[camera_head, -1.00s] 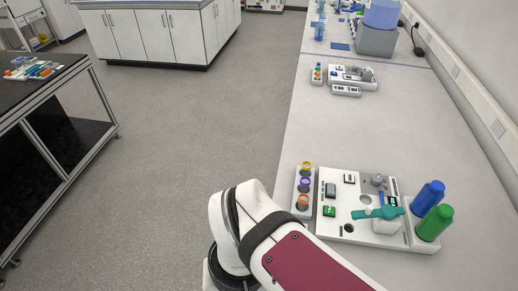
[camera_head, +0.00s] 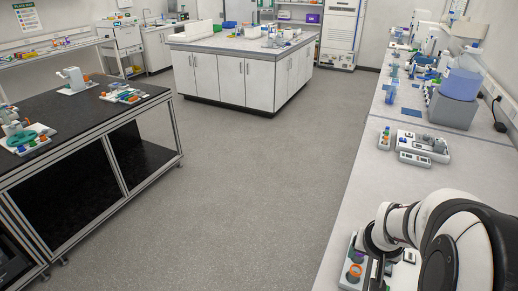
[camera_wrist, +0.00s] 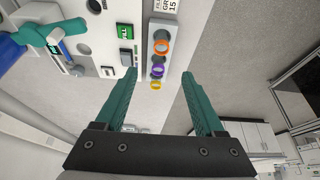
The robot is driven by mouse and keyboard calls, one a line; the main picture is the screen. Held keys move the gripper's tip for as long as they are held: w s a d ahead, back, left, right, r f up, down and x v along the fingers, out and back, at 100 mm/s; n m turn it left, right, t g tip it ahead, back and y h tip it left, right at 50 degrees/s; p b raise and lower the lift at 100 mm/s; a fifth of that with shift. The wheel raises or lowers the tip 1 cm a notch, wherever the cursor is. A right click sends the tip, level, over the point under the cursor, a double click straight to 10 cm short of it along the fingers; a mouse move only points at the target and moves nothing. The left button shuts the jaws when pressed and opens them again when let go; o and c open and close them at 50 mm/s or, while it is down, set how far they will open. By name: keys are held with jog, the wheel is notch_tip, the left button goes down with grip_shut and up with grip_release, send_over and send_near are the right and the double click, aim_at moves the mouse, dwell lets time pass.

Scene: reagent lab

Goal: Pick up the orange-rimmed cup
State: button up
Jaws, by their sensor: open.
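The orange-rimmed cup (camera_wrist: 161,47) stands in a narrow light rack (camera_wrist: 151,104) with a purple-rimmed cup (camera_wrist: 158,71) and a yellow-rimmed cup (camera_wrist: 155,85) in the same row. In the head view the orange rim (camera_head: 354,271) shows near the bottom edge, left of my arm. My gripper (camera_wrist: 160,74) is open and empty, with its two teal fingers apart. In the wrist view the orange-rimmed cup lies just beyond the fingertips, roughly centred between them. The cups do not appear gripped; the height gap is hard to judge.
A white station with a green button (camera_wrist: 125,31) adjoins the rack; a teal-handled item (camera_wrist: 50,33) and a blue bottle (camera_wrist: 10,48) are beyond. Another small device (camera_head: 424,147) sits farther along the bench. A black-topped table (camera_head: 75,120) stands across the aisle.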

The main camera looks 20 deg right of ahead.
aim_at(356, 271)
jog(key=x, duration=1.4)
jog(key=shift+s+a+f, duration=0.15)
jog(key=shift+a+f, duration=0.15)
grip_shut()
